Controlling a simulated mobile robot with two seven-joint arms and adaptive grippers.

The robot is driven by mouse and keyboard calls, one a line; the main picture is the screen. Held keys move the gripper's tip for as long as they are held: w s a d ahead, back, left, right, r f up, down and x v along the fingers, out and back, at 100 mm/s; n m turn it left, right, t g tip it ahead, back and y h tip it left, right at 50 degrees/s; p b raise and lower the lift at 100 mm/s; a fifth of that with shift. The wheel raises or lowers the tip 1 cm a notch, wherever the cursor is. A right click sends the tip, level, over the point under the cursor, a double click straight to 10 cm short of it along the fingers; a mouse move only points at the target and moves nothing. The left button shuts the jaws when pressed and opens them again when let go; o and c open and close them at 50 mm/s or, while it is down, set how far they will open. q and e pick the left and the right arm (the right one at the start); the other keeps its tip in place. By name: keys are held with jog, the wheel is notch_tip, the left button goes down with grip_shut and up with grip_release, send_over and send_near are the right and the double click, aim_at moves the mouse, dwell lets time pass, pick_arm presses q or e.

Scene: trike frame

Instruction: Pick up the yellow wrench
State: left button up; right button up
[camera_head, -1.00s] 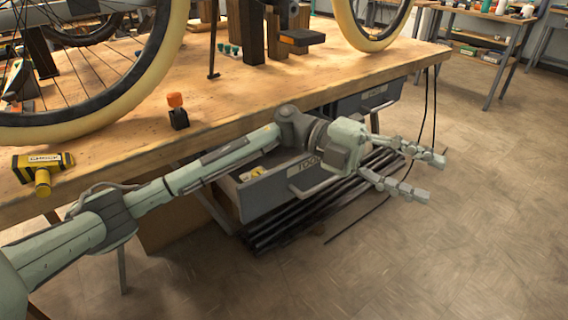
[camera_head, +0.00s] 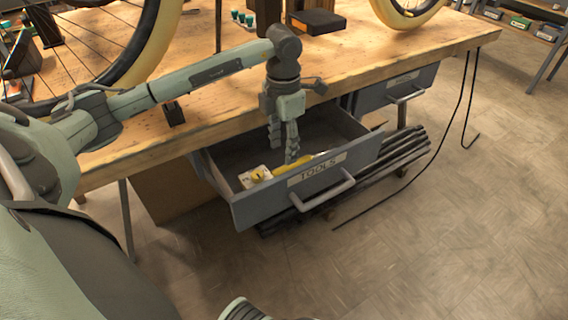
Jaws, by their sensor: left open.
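The yellow wrench (camera_head: 311,161) lies in the open drawer labelled TOOLS (camera_head: 258,208), under the bench top. Only part of it shows; the drawer front and my gripper hide some of it. My left gripper (camera_head: 283,152) points down into the drawer with its two fingers apart, open and empty. Its fingertips are at the wrench in the picture; I cannot tell whether they touch it. A yellow and white piece (camera_head: 257,176) shows to the left of the fingers; I cannot tell whether it is part of the wrench.
The wooden bench (camera_head: 412,48) carries a wheeled frame with a cream tyre (camera_head: 150,45). A second drawer (camera_head: 395,90) is to the right. Dark rods (camera_head: 395,158) lie beneath the drawers.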

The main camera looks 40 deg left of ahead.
aim_at(283, 168)
pick_arm(q)
jog(key=shift+s+f, duration=0.2)
jog(key=shift+f, duration=1.05)
notch_tip(283, 168, down, 4)
jog(key=shift+w+f+p, duration=0.1)
jog(key=shift+f+p, duration=0.15)
jog(key=shift+p, duration=0.1)
grip_shut()
jog(key=shift+r, duration=0.1)
